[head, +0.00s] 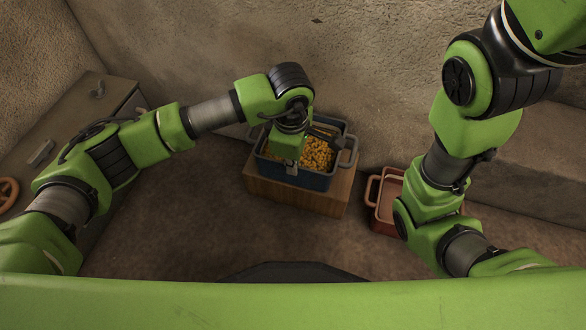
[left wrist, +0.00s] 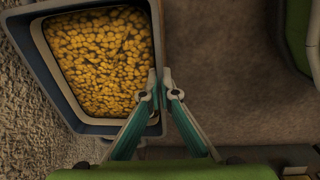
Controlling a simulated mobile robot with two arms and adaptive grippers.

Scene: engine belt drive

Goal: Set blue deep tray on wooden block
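The blue deep tray (head: 321,183) is filled with small yellow pieces and has grey handles at its ends. In the head view it sits over the wooden block (head: 318,203), whose top shows around it and whose front face shows below; I see no clear gap between them. In the left wrist view the tray (left wrist: 107,128) fills the upper left. My left gripper (head: 291,168) is at the tray's near wall. In the left wrist view its fingertips (left wrist: 160,78) are close together with the tray's rim between them. My right gripper is out of view.
A red tray (head: 373,201) with handles stands on the floor right of the block, partly behind my right arm. A cabinet (head: 85,110) stands at the left, with an orange wheel (head: 8,192) near it. A rough wall rises behind. The floor before the block looks clear.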

